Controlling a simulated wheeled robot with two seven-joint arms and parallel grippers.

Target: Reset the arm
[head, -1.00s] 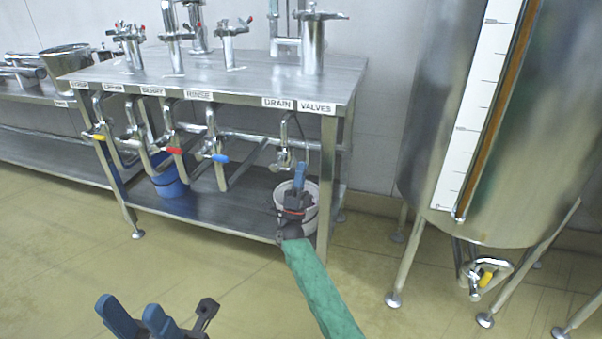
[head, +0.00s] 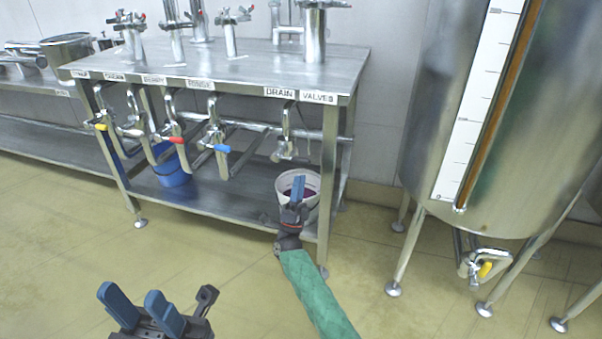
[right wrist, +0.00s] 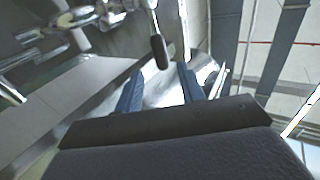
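My right gripper (head: 299,190) is low in front of the white bucket (head: 312,184), which stands on the bench's lower shelf and holds something dark. From the head its fingers overlap in line. In the right wrist view the two blue fingers (right wrist: 160,92) stand apart, with nothing visible held between them. My right arm wears a green sleeve and comes up from the bottom. My left gripper (head: 140,308) is at the bottom left over the floor, with its blue fingers apart and empty.
The steel bench (head: 215,68) carries pipes and labelled valves with yellow, red and blue handles. The drain valve (head: 288,148) hangs above the bucket. A blue bucket (head: 171,168) sits on the lower shelf. A large steel tank (head: 560,120) stands at right. The front floor is open.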

